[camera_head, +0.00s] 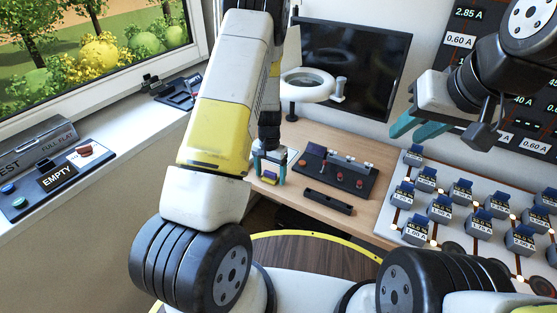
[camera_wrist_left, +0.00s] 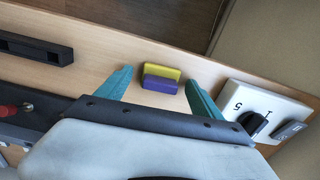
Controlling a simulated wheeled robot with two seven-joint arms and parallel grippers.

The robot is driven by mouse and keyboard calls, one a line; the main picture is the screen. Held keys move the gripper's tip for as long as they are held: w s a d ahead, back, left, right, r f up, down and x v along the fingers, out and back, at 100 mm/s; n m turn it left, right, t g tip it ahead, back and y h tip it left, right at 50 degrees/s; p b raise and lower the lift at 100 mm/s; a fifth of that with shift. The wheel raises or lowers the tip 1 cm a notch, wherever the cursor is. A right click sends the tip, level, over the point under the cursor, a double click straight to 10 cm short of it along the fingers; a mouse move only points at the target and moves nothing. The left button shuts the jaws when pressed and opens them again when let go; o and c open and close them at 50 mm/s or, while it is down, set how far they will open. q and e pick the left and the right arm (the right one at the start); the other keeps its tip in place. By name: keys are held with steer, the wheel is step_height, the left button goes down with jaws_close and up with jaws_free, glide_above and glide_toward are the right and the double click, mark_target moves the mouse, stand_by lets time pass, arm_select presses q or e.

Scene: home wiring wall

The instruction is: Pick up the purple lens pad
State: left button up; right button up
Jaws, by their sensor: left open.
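The purple lens pad (camera_wrist_left: 160,84) is a small block with a purple side and a yellow strip (camera_wrist_left: 163,71) along it, lying on the wooden table. It also shows small in the head view (camera_head: 269,180). My left gripper (camera_wrist_left: 159,77) points down over the table with its teal fingers apart, one on each side of the pad. A gap shows between the pad and each finger in the left wrist view. My right gripper (camera_head: 411,133) is raised at the right in the head view, its two teal fingers apart and nothing between them.
A white dial box (camera_wrist_left: 262,112) is close beside one left finger. A black bar (camera_head: 328,201) and a dark fixture with red knobs (camera_head: 338,173) stand to the right. A ring lamp (camera_head: 307,86) and a dark monitor (camera_head: 352,65) are behind. A panel of blue-topped blocks (camera_head: 461,193) fills the right.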

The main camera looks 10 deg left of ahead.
mark_target(270, 172)
arm_select(q)
steer(key=c, duration=1.4)
steer(key=shift+r, duration=0.15)
steer(key=shift+r, duration=0.25)
step_height(270, 172, up, 3)
steer(key=shift+r, duration=0.1)
steer(key=s, duration=0.5)
steer(key=s+a, duration=0.1)
steer(key=s, duration=0.4)
steer(key=s+r, duration=0.1)
steer(key=s, duration=0.5)
steer(key=shift+a, duration=0.15)
